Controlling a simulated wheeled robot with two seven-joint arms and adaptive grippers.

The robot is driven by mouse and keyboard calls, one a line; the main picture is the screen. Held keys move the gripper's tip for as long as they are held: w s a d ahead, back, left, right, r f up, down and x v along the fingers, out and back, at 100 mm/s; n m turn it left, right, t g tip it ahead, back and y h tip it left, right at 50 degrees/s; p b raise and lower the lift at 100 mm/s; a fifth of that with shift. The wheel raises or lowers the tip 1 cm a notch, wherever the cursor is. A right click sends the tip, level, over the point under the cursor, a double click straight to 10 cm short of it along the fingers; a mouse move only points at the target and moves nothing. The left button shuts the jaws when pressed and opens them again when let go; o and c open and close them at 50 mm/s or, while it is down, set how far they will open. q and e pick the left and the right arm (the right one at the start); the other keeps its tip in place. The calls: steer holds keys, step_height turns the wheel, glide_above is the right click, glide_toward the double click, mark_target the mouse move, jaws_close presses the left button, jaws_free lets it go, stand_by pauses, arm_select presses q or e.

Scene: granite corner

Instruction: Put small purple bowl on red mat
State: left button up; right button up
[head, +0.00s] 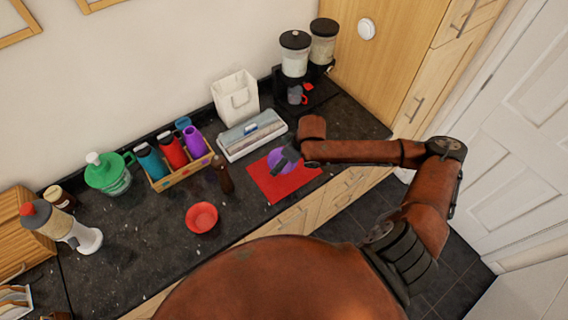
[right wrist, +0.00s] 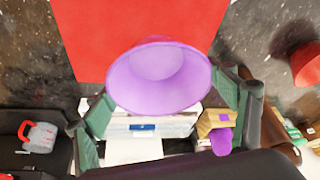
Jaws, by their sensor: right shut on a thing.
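The small purple bowl (head: 279,161) is over the red mat (head: 270,186) in the head view. My right gripper (head: 287,158) is shut on the bowl and partly hides it. In the right wrist view the bowl (right wrist: 160,78) sits between the green-grey fingers of my right gripper (right wrist: 168,105), with the red mat (right wrist: 140,22) behind it. I cannot tell whether the bowl touches the mat. My left gripper is not in view.
A red bowl (head: 202,217) and a dark brown bottle (head: 222,175) stand left of the mat. A white-grey box (head: 251,134), a white bag (head: 235,95) and a bottle crate (head: 182,171) are behind. The counter's front edge is close to the mat.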

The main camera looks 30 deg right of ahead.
steer(key=f, duration=0.1)
steer(key=w+d+f, duration=0.1)
steer(key=w, duration=0.1)
steer(key=shift+d+f, duration=0.3)
steer(key=shift+f, duration=0.1)
steer(key=shift+d+f, duration=0.1)
steer(key=shift+f, duration=0.25)
step_height(320, 180, down, 3)
steer(key=shift+w+r, duration=0.1)
steer(key=shift+r, duration=0.05)
steer(key=o, duration=1.3)
steer(key=v, duration=1.2)
